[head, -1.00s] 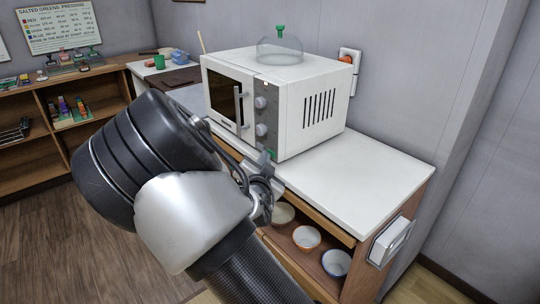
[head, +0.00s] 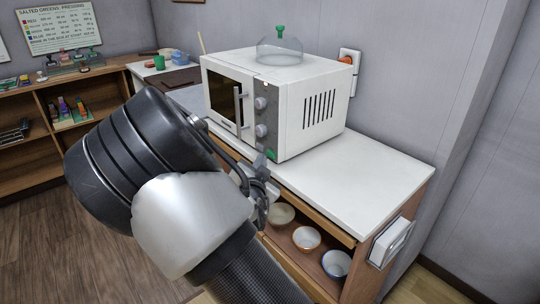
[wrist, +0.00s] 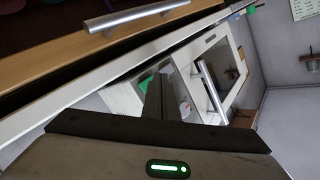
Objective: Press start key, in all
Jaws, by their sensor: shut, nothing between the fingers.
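The green start key (head: 271,154) is at the bottom of that panel. My gripper (head: 263,162) is shut and empty, just in front of and slightly below the key; I cannot tell whether it touches. In the wrist view the shut fingers (wrist: 157,88) point toward the microwave (wrist: 215,75), with a green patch (wrist: 145,84) beside and partly behind them.
A clear dome with a green knob (head: 280,45) sits on the microwave. The counter (head: 350,175) is bare to the right. Below it, an open shelf holds bowls (head: 306,238). A red-buttoned wall box (head: 346,59) is behind.

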